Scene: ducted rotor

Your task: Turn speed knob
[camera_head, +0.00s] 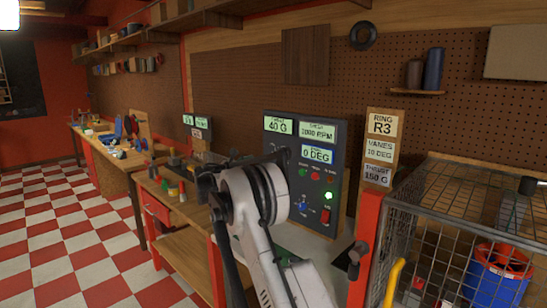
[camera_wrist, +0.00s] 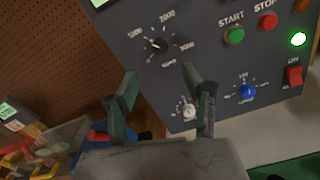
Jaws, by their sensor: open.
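The dark control panel (camera_head: 335,160) stands upright on the bench. In the wrist view, the speed knob (camera_wrist: 157,45) is small and black, inside a dial marked 1000, 2000 and 3000. My gripper (camera_wrist: 160,80) is open and empty, its two dark fingers apart. In the picture the fingertips lie just below the speed knob, apart from it. A white knob (camera_wrist: 188,111) shows between the fingers, lower on the panel. A blue knob (camera_wrist: 248,91) is to the right. In the head view, my arm hides the speed knob.
Green start (camera_wrist: 234,36) and red stop (camera_wrist: 267,20) buttons, a lit green lamp (camera_wrist: 298,39) and a red switch (camera_wrist: 294,75) are on the panel's right. A sign (camera_head: 380,147) reads R3, 10 DEG, 150 G. A wire cage (camera_head: 455,215) stands at right.

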